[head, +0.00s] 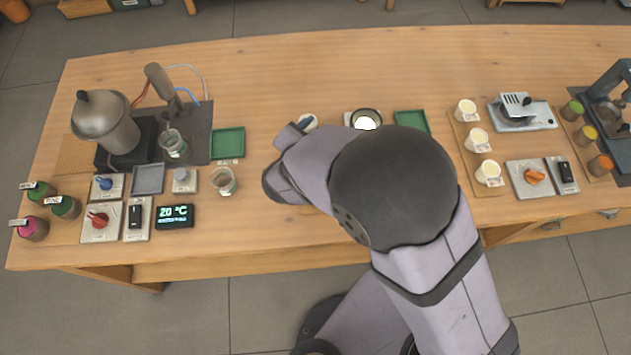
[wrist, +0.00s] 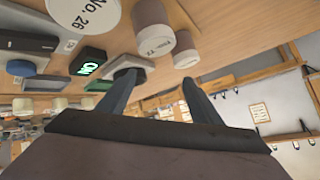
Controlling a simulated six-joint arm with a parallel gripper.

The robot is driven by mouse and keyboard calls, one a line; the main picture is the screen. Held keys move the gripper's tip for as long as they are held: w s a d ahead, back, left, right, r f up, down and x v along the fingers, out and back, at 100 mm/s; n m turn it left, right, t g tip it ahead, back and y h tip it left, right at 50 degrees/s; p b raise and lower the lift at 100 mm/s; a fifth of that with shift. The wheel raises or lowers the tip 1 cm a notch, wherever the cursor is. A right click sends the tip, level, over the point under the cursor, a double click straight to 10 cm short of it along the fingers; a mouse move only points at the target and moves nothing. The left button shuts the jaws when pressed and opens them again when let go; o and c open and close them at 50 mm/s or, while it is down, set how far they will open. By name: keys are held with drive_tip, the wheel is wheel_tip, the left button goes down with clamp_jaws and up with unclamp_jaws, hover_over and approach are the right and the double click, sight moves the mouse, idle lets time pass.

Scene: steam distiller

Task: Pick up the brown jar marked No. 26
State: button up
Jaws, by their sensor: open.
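The jar marked No. 26 (wrist: 88,14) shows in the wrist view as a large white disc with black lettering at the top left, cut off by the frame's edge. Its brown side is not clearly visible there. My gripper (wrist: 158,78) is open, with its two dark fingers apart and nothing between them. The marked disc lies to the left of and above the fingers in that view, not between them. In the head view my arm covers the middle of the table, and I cannot read the No. 26 mark anywhere.
In the wrist view, brownish jars with pale labelled ends (wrist: 188,58) stand close by. In the head view, a kettle-like pot (head: 105,125) and control boxes are at the left. Pale cups (head: 478,140) and a scale are at the right. The table's back strip is clear.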

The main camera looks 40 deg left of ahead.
drive_tip(key=s+d+t+h, duration=0.1)
drive_tip(key=s, duration=0.2)
drive_tip(key=s+d+t+h+p, duration=0.1)
drive_tip(key=s, duration=0.2)
drive_tip(key=s+d+h+p, duration=0.1)
drive_tip(key=s+d, duration=0.1)
drive_tip(key=s, duration=0.1)
drive_tip(key=shift+s+r+m+t, duration=0.3)
drive_tip(key=shift+s+r+t, duration=0.05)
drive_tip(key=shift+s+t, duration=0.05)
drive_tip(key=s+f+n, duration=0.1)
drive_tip(key=s, duration=0.1)
drive_tip(key=s+d+f+b, duration=0.1)
drive_tip(key=s, duration=0.1)
drive_tip(key=s+d+f+n+t, duration=0.1)
drive_tip(key=s, duration=0.1)
drive_tip(key=shift+s+d+n+b, duration=0.2)
drive_tip(key=shift+s+n+b, duration=0.1)
drive_tip(key=shift+b+x, duration=1.8)
drive_tip(key=shift+x, duration=1.45)
drive_tip(key=shift+w+a+f, duration=0.1)
drive_tip(key=shift+w+f, duration=0.1)
drive_tip(key=shift+w, duration=0.25)
drive_tip(key=shift+c, duration=0.3)
drive_tip(key=c, duration=1.1)
drive_tip(key=shift+r, duration=0.15)
drive_tip(key=shift+r+b, duration=0.45)
drive_tip(key=shift+r, duration=4.45)
